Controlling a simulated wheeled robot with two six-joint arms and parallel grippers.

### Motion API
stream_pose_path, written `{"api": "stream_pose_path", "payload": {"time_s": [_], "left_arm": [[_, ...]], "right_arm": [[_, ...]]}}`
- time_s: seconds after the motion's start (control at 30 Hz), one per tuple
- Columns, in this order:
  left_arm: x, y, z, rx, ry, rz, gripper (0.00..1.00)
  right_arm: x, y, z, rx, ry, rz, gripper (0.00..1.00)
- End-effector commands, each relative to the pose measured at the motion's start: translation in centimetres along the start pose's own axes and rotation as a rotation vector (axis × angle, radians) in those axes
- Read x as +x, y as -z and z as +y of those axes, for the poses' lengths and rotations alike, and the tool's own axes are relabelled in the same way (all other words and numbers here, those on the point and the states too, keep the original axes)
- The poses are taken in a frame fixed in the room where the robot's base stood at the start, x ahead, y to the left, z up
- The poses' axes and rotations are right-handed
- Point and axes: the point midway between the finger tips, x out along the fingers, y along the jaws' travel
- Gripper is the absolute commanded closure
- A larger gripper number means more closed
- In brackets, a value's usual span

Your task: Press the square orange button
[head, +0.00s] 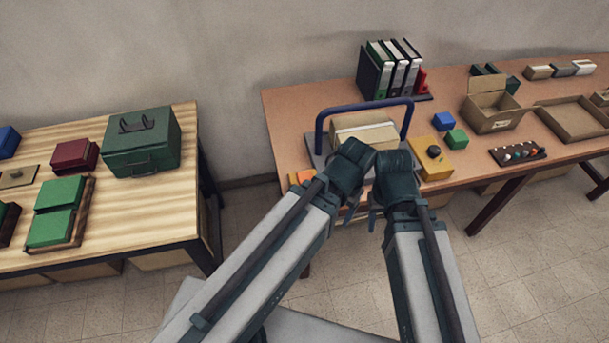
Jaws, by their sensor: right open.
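A small orange square (301,177), which looks like the square button, shows at the front left edge of the brown table, on a small base. My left arm partly covers it and its base. My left gripper (350,172) is just right of it, above the front of the table; its fingers are hidden behind its own wrist, so its jaws cannot be made out. My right gripper (398,205) is open, close beside the left one and farther from the orange square. I cannot tell whether either gripper touches anything.
Behind my grippers stands a grey carrier with a blue handle (364,106), holding a cardboard box (365,132). A yellow box with a dark knob (432,170), blue (443,121) and green blocks (457,138) and an open carton (492,118) lie right. A separate wooden table (100,195) stands left.

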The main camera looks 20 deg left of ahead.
Motion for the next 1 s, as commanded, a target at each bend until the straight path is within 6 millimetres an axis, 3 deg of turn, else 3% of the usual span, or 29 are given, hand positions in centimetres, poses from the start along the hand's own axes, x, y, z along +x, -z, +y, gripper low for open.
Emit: {"api": "stream_pose_path", "payload": {"time_s": [0.03,0.17,0.4,0.7,0.83,1.0], "left_arm": [[-0.2,0.5,-0.3,0.010,-0.002,0.001,0.36],[-1.0,2.6,-2.3,0.093,-0.016,0.006,0.60],[-2.8,7.8,-9.3,0.367,-0.053,0.034,1.00],[-3.9,11.1,-16.8,0.635,-0.069,0.078,1.00],[-4.0,11.5,-18.3,0.689,-0.069,0.087,1.00],[-4.0,11.6,-18.7,0.710,-0.069,0.090,1.00]], "right_arm": [[-0.2,0.0,0.0,0.000,0.000,0.000,0.50],[-1.1,-0.1,0.1,0.000,0.000,0.000,0.50],[-3.3,-0.2,0.3,0.001,0.000,0.000,0.50],[-4.9,-0.3,0.5,0.001,0.000,0.000,0.50],[-5.1,-0.3,0.5,0.001,0.001,0.000,0.50],[-5.2,-0.3,0.5,0.001,0.001,0.000,0.50]]}}
